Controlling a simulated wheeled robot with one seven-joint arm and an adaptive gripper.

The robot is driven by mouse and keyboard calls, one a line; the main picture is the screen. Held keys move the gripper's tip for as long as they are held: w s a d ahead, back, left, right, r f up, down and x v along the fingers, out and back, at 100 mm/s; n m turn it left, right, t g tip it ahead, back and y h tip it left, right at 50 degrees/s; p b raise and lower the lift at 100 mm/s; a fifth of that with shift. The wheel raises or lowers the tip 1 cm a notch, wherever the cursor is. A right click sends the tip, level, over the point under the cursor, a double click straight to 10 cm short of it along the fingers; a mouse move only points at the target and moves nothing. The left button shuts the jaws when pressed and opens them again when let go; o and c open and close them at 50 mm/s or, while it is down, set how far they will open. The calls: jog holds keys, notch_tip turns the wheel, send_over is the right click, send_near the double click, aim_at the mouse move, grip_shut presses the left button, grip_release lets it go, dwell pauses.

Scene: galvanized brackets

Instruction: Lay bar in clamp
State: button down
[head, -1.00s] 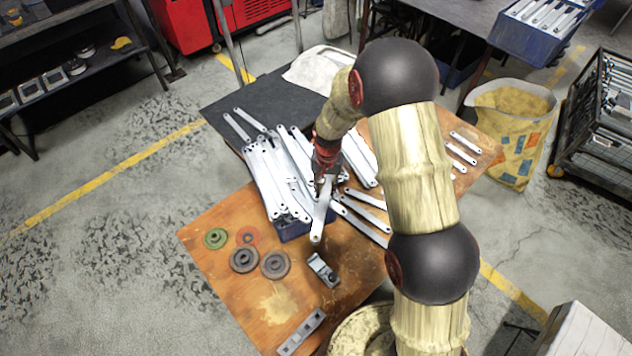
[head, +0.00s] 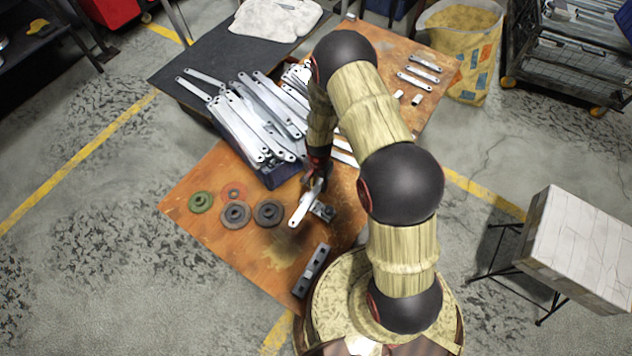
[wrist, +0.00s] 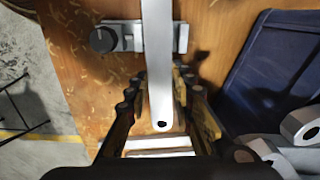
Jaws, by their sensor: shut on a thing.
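My gripper (head: 314,184) is shut on a flat, light metal bar (head: 300,209) with a hole at its end. The bar also shows in the wrist view (wrist: 158,65), running lengthwise between the fingers (wrist: 160,84). The clamp (head: 325,212) is a small grey fixture on the wooden table. In the wrist view the clamp (wrist: 182,38) has a dark round knob at its left, and the bar crosses over its middle. The bar hides that middle part. I cannot tell whether bar and clamp touch.
A blue bin (head: 282,177) heaped with similar bars (head: 245,120) stands behind the gripper; its side fills the wrist view's right (wrist: 262,75). Dark discs (head: 236,214), a green disc (head: 200,202) and a slotted grey block (head: 311,270) lie on the table (head: 215,240). The front-left table is mostly clear.

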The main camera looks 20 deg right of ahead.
aim_at(318, 190)
jog(key=shift+w+d+m, duration=0.1)
jog(key=shift+w+m, duration=0.3)
jog(key=shift+w, duration=0.1)
jog(key=shift+f+b, duration=2.3)
jog(key=shift+f, duration=1.05)
jog(key=c, duration=1.5)
grip_release()
jog(key=shift+o, duration=0.2)
notch_tip(318, 190, up, 12)
